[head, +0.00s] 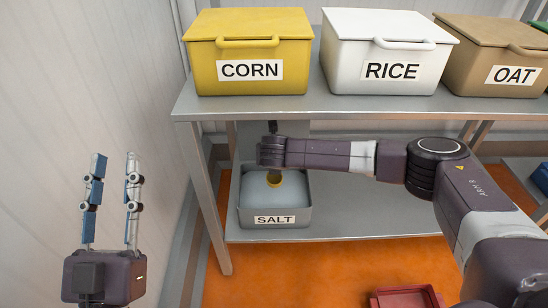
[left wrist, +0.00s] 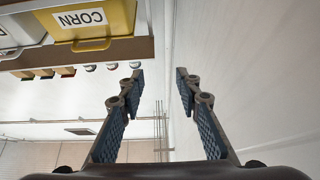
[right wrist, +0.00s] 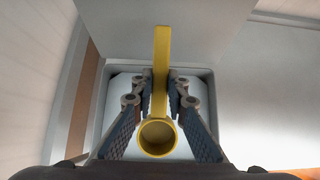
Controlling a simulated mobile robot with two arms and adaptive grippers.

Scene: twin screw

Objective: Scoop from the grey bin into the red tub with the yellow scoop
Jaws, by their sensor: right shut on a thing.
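The grey bin (head: 296,219), labelled SALT, stands on the lower shelf with pale material inside. My right gripper (right wrist: 160,80) is shut on the handle of the yellow scoop (right wrist: 157,137). In the head view the scoop (head: 274,180) shows small and partly hidden below my right wrist, over the bin's pale contents. I cannot tell whether its cup touches them or holds anything. The red tub (head: 405,299) sits low at the bottom edge of the head view, partly cut off. My left gripper (head: 115,168) is open and empty, raised at the left, away from the bin.
A yellow CORN bin (head: 248,52), a white RICE bin (head: 388,52) and a tan OAT bin (head: 495,57) stand lidded on the upper shelf (head: 330,103), above my right forearm. A shelf leg (head: 207,205) stands left of the grey bin. The orange floor in front is largely clear.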

